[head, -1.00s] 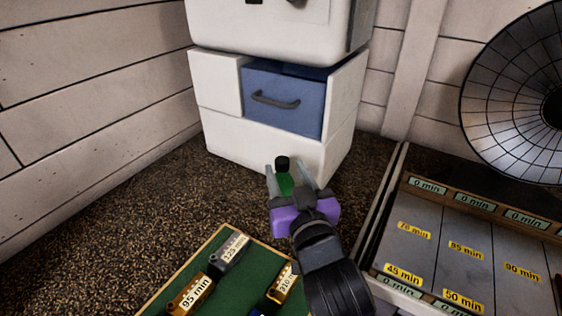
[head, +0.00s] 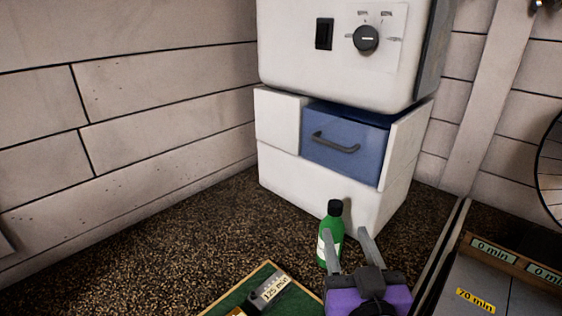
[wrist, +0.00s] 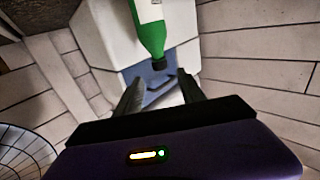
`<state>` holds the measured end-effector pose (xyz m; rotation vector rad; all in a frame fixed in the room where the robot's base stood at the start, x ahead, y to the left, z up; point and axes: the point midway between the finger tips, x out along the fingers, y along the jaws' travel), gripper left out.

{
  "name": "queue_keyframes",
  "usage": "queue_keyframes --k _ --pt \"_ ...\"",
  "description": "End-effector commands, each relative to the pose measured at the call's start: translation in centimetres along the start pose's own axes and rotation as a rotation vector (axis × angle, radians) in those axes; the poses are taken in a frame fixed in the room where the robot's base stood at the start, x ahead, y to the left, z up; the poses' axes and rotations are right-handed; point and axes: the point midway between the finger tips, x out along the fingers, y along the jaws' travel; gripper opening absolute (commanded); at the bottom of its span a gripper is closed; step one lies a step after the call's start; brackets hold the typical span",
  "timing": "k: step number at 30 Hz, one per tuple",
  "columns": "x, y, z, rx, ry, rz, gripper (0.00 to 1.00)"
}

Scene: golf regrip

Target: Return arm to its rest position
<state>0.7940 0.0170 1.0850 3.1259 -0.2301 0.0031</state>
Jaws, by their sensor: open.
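My gripper (head: 347,246) is at the lower right of the head view, with a purple body and two grey fingers spread apart. Nothing is between the fingers that I can see. A green bottle (head: 330,236) with a black cap and a white label stands upright on the dark speckled surface, close by the left finger in the picture. Whether they touch cannot be told. In the wrist view the bottle (wrist: 152,28) shows beyond the open fingers (wrist: 160,88), its cap near the space between the tips.
A white machine (head: 282,185) with a blue drawer (head: 345,148), shut, and a black dial (head: 366,39) stands behind the bottle. A green board (head: 232,298) with labelled blocks is in front. A labelled tray (head: 480,290) is at right. The speckled surface at left (head: 150,250) is clear.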

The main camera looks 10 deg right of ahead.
Motion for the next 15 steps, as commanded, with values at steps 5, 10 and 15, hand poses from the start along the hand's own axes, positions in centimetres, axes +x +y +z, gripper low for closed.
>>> queue_keyframes --k 5,10,15 --pt "-0.1 -1.1 -2.2 -0.023 0.088 -0.046 0.47" --pt "-2.3 -2.1 -2.2 -0.039 0.169 -0.123 0.47" --pt "-5.5 -2.0 0.2 -0.041 0.181 -0.169 0.47"
